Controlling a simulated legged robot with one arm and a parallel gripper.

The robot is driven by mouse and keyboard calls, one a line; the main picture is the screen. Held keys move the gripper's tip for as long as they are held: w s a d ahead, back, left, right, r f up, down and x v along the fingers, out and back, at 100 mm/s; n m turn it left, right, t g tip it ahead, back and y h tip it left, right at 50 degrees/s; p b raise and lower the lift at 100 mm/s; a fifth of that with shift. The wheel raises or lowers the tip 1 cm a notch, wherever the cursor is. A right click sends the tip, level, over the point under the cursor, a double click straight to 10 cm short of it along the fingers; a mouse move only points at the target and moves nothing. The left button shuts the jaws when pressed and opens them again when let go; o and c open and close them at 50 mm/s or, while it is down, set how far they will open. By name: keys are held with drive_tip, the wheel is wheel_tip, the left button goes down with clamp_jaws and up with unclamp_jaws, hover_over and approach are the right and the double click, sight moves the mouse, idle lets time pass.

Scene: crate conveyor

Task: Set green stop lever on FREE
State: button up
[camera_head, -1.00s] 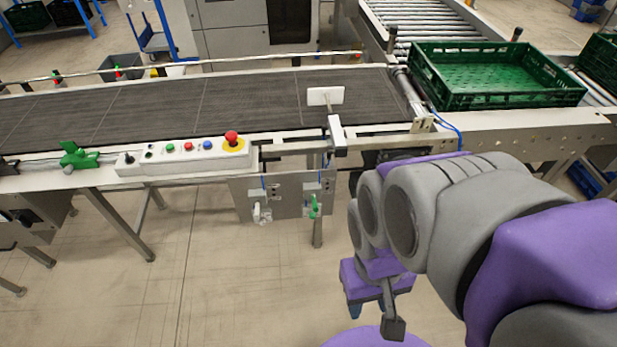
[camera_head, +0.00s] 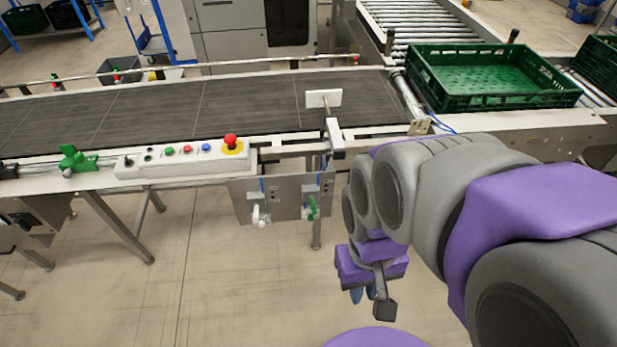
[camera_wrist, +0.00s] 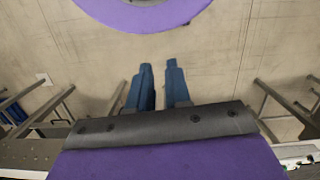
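The green stop lever (camera_head: 312,208) hangs on a grey metal panel (camera_head: 287,199) below the conveyor's front edge. A white lever (camera_head: 259,215) sits to its left on the same panel. The lettering by the levers is too small to read. My gripper (camera_head: 364,295) points down, to the right of and lower than the green lever, apart from it. In the wrist view my gripper's two blue fingers (camera_wrist: 160,85) stand apart with only floor between them. Neither lever is visible in the wrist view.
A control box (camera_head: 185,160) with coloured buttons and a red emergency stop lies along the conveyor's front rail. A green clamp (camera_head: 77,160) is at its left. A green crate (camera_head: 490,103) rests on rollers at the right. The floor below the panel is clear.

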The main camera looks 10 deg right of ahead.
drive_tip(key=shift+t, duration=0.6)
drive_tip(key=w+p, duration=0.1)
drive_tip(key=w, duration=0.8)
drive_tip(key=w+p, duration=0.2)
drive_tip(key=w, duration=0.6)
drive_tip(key=shift+w+f, duration=0.2)
drive_tip(key=shift+w, duration=0.2)
clamp_jaws()
drive_tip(key=t+p, duration=0.2)
drive_tip(key=p, duration=0.1)
hover_over(314, 205)
drive_tip(key=w, duration=0.1)
wheel_tip(314, 205, down, 22)
drive_tip(key=r, duration=0.1)
drive_tip(key=shift+s+f+m+y, duration=0.15)
drive_tip(key=shift+s+f+m, duration=0.15)
drive_tip(key=shift+f, duration=0.55)
drive_tip(key=shift+s+f+m+y, duration=0.2)
drive_tip(key=shift+s+f, duration=0.1)
drive_tip(key=shift+f, duration=0.5)
